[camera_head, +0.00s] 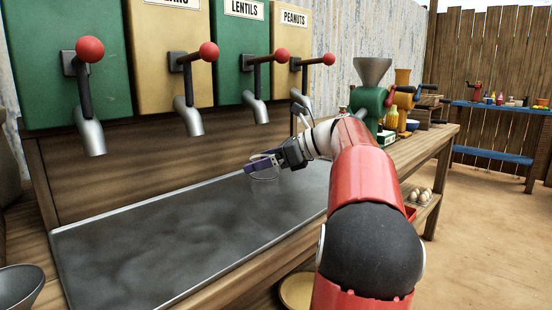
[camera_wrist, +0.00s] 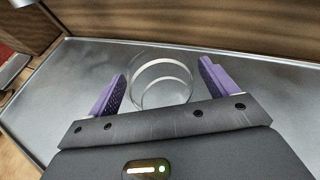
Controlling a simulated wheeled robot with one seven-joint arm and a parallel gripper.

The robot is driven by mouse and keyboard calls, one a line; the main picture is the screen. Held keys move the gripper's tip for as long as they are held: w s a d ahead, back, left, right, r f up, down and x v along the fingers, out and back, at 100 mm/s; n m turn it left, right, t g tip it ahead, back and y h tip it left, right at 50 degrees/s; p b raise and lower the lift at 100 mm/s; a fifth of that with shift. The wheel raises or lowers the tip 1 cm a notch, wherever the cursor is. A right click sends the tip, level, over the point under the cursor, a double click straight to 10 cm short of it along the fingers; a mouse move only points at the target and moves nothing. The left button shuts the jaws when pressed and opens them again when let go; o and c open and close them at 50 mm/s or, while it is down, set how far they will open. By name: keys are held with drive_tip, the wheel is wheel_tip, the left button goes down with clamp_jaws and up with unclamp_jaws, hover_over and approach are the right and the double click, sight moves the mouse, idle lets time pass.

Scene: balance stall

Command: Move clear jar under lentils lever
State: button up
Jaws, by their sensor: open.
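The clear jar (camera_wrist: 162,78) is see-through and stands on the metal tray, between the two purple fingers of my gripper (camera_wrist: 163,69) in the wrist view. My gripper is open, with a finger on either side of the jar; contact cannot be told. In the head view, the jar (camera_head: 266,174) is a faint outline at my gripper (camera_head: 260,165). The lentils lever (camera_head: 268,58) has a red ball and sits on the green LENTILS dispenser (camera_head: 240,40). Its silver spout (camera_head: 256,108) appears above the jar in the picture; exact alignment in depth is unclear.
The metal tray (camera_head: 150,255) is bare to the left. Other levered dispensers flank lentils, including PEANUTS (camera_head: 292,40) at right. A green grinder (camera_head: 370,100) stands on the counter beyond my arm. A grey bowl (camera_head: 18,288) is at the lower left.

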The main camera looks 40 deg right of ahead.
drive_tip(key=shift+w+a+f, duration=0.1)
drive_tip(key=shift+w, duration=0.1)
drive_tip(key=c, duration=1.2)
drive_tip(key=shift+o, duration=0.2)
drive_tip(key=shift+w+d+r+p, duration=0.15)
drive_tip(key=shift+w+d+p, duration=0.15)
drive_tip(key=shift+w+p, duration=0.3)
drive_tip(key=shift+w+d+r+p, duration=0.1)
drive_tip(key=shift+w+d+p, duration=0.2)
drive_tip(key=shift+p, duration=0.45)
drive_tip(key=shift+w+d+f+p, duration=0.2)
drive_tip(key=shift+w+d+p, duration=0.2)
drive_tip(key=shift+w, duration=0.15)
drive_tip(key=o, duration=1.2)
drive_tip(key=shift+c, duration=0.2)
drive_tip(key=v, duration=0.7)
drive_tip(key=shift+s+r+p, duration=0.15)
drive_tip(key=shift+s+p, duration=0.2)
drive_tip(key=shift+s, duration=0.05)
